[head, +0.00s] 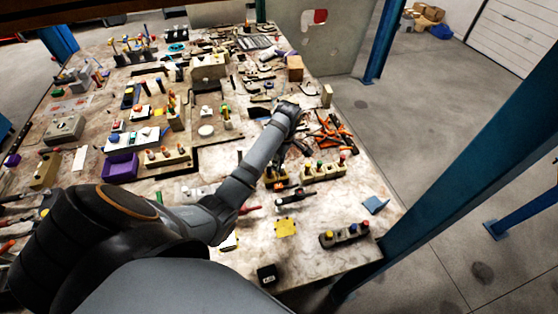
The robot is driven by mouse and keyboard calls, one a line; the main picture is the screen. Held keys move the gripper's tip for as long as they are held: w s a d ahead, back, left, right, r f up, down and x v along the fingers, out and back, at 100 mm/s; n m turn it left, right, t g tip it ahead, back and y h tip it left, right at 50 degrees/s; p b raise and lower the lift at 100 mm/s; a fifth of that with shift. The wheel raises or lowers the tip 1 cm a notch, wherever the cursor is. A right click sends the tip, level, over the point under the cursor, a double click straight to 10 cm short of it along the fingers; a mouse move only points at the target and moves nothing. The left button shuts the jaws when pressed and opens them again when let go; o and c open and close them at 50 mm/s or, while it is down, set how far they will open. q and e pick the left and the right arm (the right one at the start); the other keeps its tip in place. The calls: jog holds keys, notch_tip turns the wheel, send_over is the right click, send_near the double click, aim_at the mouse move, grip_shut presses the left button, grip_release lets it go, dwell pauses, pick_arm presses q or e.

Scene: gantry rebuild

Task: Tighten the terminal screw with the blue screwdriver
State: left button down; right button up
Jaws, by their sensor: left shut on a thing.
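My left gripper (297,147) is over the right part of the workbench, pointing down, with my forearm crossing in from the lower left. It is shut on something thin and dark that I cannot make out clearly. I cannot pick out the blue screwdriver for certain. Just below the gripper is a small block with yellow and dark knobs (277,178). A beige block with coloured knobs (323,171) stands to its right. The terminal screw is too small to tell. My right gripper is not in view.
Orange-handled tools (333,134) lie crowded right of the gripper. A grey block with coloured knobs (345,236), a yellow piece (285,228) and a small black box (267,275) lie nearer. A purple bin (121,167) stands left. A blue post (440,150) rises beyond the right edge.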

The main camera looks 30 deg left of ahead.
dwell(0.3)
pick_arm(q)
jog(key=shift+s+m+p, duration=0.1)
jog(key=shift+m+p, duration=0.2)
jog(key=shift+p, duration=0.1)
jog(key=shift+m, duration=0.6)
jog(key=m, duration=0.3)
jog(key=shift+f+m+t, duration=0.1)
jog(key=shift+m+t, duration=0.2)
jog(key=shift+m, duration=0.1)
jog(key=m, duration=0.2)
jog(key=shift+s+m, duration=0.15)
jog(key=shift+m, duration=0.15)
jog(key=m, duration=0.3)
jog(key=shift+t+h, duration=0.3)
